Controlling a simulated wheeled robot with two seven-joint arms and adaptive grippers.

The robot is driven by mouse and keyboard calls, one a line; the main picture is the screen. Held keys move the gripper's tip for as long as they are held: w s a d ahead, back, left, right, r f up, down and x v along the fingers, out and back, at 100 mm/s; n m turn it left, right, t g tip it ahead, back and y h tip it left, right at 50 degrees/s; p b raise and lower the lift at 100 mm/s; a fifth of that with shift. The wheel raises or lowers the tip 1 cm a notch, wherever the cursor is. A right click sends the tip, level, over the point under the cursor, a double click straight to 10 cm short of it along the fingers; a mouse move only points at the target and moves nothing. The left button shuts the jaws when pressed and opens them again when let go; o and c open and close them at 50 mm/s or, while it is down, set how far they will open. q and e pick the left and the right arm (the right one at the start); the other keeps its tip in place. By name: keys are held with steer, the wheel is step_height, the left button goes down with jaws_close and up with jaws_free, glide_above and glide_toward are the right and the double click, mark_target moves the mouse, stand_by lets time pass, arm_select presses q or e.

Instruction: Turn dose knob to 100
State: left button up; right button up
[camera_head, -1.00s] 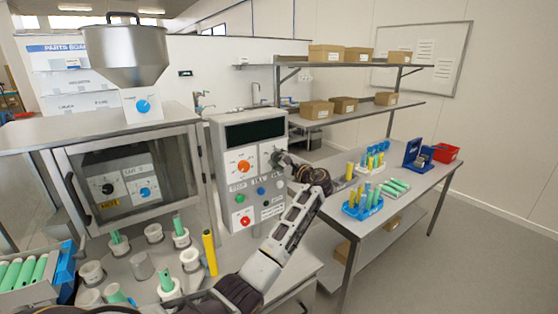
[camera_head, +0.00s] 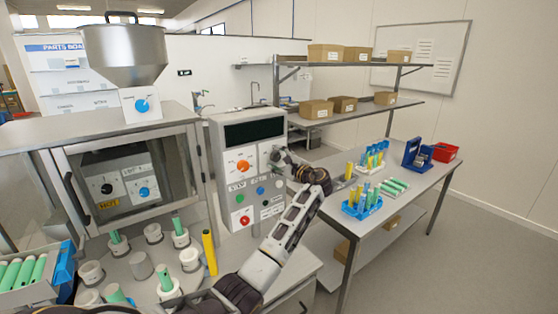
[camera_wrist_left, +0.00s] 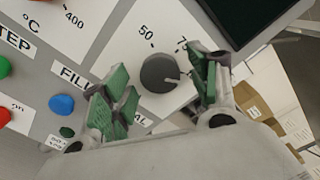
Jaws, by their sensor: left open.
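The dose knob (camera_wrist_left: 160,73) is a round dark grey knob on the white control panel, with a white pointer mark. In the left wrist view the printed number 50 stands above it, and a partly covered number starting with 7 is to its upper right. The pointer mark is on the knob's right side. My left gripper (camera_wrist_left: 162,84) is open, its green-padded fingers on either side of the knob; I cannot tell whether they touch it. In the head view my left gripper (camera_head: 279,157) is at the panel's right side and largely hides the knob. My right gripper is not in view.
The control box (camera_head: 225,205) also has an orange knob (camera_head: 243,166), a dark display (camera_head: 254,132) and coloured buttons. A yellow tube (camera_head: 209,252) and several holders with green tubes stand in front. A side table with a blue rack (camera_head: 361,210) is at right.

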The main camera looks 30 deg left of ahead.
arm_select(q)
steer(key=shift+d, duration=0.15)
steer(key=v, duration=1.1)
steer(key=shift+s+d, duration=0.15)
steer(key=shift+d, duration=0.25)
steer(key=shift+f, duration=0.1)
